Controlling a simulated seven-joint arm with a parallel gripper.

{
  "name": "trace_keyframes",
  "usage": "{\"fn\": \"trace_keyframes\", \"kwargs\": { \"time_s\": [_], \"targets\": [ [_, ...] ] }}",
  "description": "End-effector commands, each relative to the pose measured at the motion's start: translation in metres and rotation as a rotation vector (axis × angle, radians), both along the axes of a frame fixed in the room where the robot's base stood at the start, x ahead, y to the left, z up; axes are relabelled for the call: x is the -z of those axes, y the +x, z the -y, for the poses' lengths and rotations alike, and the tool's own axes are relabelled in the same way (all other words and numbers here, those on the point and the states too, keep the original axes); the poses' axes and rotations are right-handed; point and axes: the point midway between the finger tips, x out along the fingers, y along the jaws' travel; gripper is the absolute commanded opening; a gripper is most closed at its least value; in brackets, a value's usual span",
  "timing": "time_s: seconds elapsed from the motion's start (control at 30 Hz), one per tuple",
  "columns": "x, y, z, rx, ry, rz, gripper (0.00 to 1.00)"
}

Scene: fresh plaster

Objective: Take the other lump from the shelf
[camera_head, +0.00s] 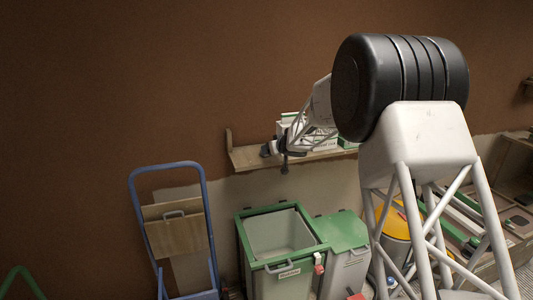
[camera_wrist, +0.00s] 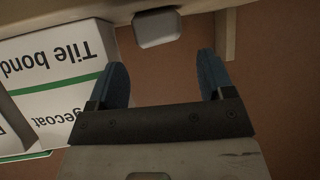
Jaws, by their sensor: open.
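A small grey block-like lump (camera_wrist: 157,29) sits on the shelf (camera_wrist: 277,28) in the wrist view, where the scene appears upside down. My gripper (camera_wrist: 162,62) is open, with its two blue fingers apart and nothing between them. The lump shows beyond the fingertips, roughly centred on the gap, and apart from them as far as I can tell. In the head view the shelf (camera_head: 250,158) runs along the brown wall, and my gripper (camera_head: 271,150) is at its left part. I cannot make out the lump there.
White and green boxes, one marked "Tile bond" (camera_wrist: 50,60), stand close beside my gripper on the shelf. An upright end piece (camera_wrist: 225,36) is on the other side. Below are a green-rimmed bin (camera_head: 280,237), a second green-lidded bin (camera_head: 342,228) and a blue-framed trolley (camera_head: 134,205).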

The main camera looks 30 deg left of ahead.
Motion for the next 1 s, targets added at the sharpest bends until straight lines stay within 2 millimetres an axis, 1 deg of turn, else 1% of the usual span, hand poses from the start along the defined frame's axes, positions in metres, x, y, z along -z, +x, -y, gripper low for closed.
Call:
{"fn": "trace_keyframes", "kwargs": {
  "time_s": [0.27, 0.73, 1.0],
  "targets": [
    [0.003, 0.002, -0.004, 0.0, -0.001, -0.001, 0.75],
    [0.022, 0.023, -0.034, 0.0, 0.0, 0.0, 0.75],
    [0.028, 0.028, -0.042, 0.0, 0.0, 0.0, 0.75]
  ]
}}
